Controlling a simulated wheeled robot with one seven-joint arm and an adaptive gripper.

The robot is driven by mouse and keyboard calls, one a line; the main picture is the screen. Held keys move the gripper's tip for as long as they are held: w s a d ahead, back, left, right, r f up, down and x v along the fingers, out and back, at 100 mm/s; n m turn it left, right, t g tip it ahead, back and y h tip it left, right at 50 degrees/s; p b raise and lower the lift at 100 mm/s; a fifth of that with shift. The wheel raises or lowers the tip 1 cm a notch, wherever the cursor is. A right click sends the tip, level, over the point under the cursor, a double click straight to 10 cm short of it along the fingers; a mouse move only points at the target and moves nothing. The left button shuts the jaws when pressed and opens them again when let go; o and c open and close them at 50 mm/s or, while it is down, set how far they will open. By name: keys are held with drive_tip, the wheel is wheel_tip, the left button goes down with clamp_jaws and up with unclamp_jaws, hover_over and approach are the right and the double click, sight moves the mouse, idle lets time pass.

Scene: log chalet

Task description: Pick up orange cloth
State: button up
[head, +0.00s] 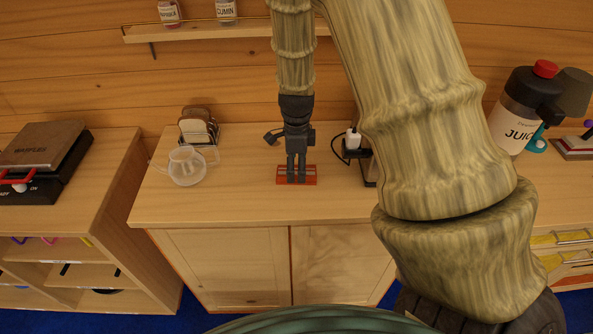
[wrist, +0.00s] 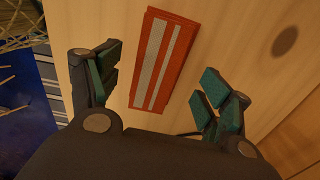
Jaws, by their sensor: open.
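In the wrist view the orange cloth (wrist: 164,62) is a flat orange rectangle with two pale lengthwise stripes. My gripper (head: 296,180) points down over the cloth in the head view and hides its middle. In the wrist view my gripper (wrist: 160,95) is open, with its green-padded fingers spread to either side of the cloth's near end. Nothing is between the fingertips. Whether they touch the counter I cannot tell.
A plugged-in charger (head: 353,140) is to the right. A juice jug (head: 520,110) stands farther right. A shelf (head: 200,31) with spice jars hangs above. Counter around the cloth is clear.

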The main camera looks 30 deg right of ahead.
drive_tip(key=shift+f, duration=1.2)
drive_tip(key=shift+c, duration=0.2)
drive_tip(key=c, duration=0.8)
drive_tip(key=shift+r, duration=0.7)
wheel_tip(320, 180, up, 2)
drive_tip(key=shift+b, duration=0.65)
drive_tip(key=s+b, duration=0.1)
drive_tip(key=s, duration=0.4)
drive_tip(key=s+r+b, duration=0.1)
drive_tip(key=s+b, duration=0.1)
drive_tip(key=s, duration=0.3)
drive_tip(key=s+d+b, duration=0.1)
drive_tip(key=s, duration=0.5)
drive_tip(key=shift+r, duration=0.35)
